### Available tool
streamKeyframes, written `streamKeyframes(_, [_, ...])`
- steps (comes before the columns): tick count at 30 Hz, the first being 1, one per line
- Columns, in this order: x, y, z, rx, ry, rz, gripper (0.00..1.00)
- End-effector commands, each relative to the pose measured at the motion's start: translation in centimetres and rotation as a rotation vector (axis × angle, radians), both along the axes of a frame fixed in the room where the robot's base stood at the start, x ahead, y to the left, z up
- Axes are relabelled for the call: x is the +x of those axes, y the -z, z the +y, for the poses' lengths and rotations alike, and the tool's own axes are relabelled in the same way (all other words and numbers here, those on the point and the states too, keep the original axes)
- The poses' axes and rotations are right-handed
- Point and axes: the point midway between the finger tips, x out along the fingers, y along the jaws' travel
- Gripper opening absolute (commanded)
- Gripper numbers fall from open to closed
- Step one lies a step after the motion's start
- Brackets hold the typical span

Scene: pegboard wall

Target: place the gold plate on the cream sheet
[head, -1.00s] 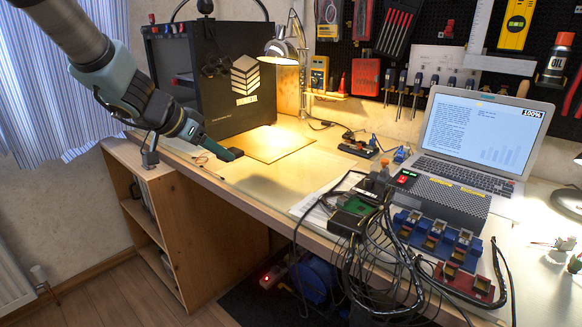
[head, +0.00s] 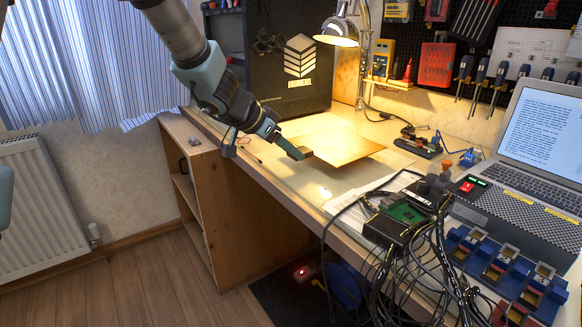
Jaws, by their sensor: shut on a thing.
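My gripper (head: 302,153) reaches in from the upper left and is shut at the plate's near-left edge. The fingertips are small, and the grip itself is hard to see. I cannot tell whether the plate rests on the surface or is held just above it. A pale cream sheet (head: 318,190) appears to cover the bench top in front of the plate; its borders are hard to make out.
A desk lamp (head: 340,32) and a black case (head: 290,85) stand behind the plate. A small tool stand (head: 418,143) is to its right. A cable-covered circuit board (head: 400,212), a laptop (head: 545,130) and blue connector blocks (head: 500,262) crowd the right side.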

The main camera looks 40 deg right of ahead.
Motion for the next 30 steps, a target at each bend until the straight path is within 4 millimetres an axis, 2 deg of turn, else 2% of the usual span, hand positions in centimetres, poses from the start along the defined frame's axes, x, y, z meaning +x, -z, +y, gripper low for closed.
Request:
streamKeyframes(1, [0.0,1.6,0.0,0.001,-0.002,0.003,0.00])
streamKeyframes(5, [0.0,3.1,0.0,0.001,-0.001,0.001,0.00])
streamKeyframes(18, [0.0,3.5,0.0,0.000,-0.001,0.001,0.00])
streamKeyframes(19, [0.0,3.5,0.0,0.000,-0.002,0.001,0.58])
streamKeyframes(26, [0.0,3.4,0.0,0.000,-0.001,0.001,0.83])
streamKeyframes(30, [0.0,3.4,0.0,0.000,-0.001,0.001,0.84])
